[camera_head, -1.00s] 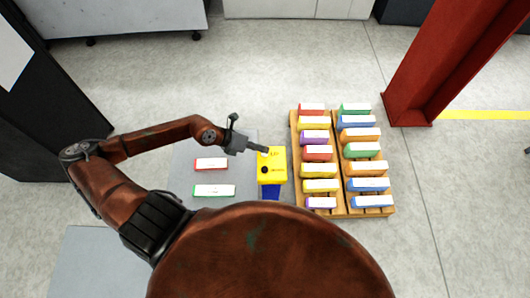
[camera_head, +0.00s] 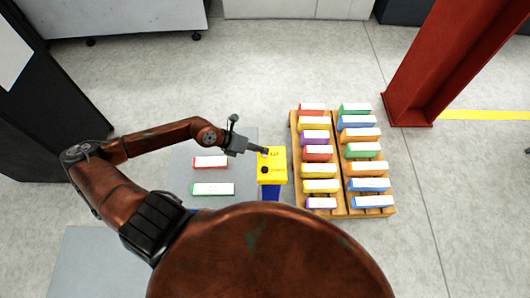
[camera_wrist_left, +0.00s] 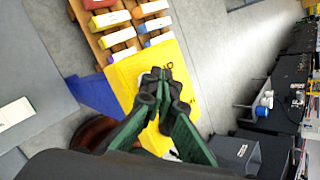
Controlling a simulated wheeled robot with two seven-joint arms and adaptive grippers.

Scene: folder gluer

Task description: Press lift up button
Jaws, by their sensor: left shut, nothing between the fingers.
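The yellow button box (camera_head: 273,175) stands on a blue post beside the grey platform, in the middle of the head view. A dark round button (camera_head: 264,170) shows on its lower part; the upper button is covered by my gripper. My left gripper (camera_head: 264,151) is shut and empty, with its fingertips at the upper part of the box. In the left wrist view the shut fingertips (camera_wrist_left: 164,76) lie over the yellow box face (camera_wrist_left: 187,88) near a small black marking. Whether they touch the button I cannot tell. My right gripper is not in view.
A wooden pallet (camera_head: 334,203) with several coloured boxes stands right of the button box. A red-edged box (camera_head: 210,162) and a green-edged box (camera_head: 213,189) lie on the grey platform (camera_head: 182,160). A red steel column (camera_head: 440,70) rises at upper right.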

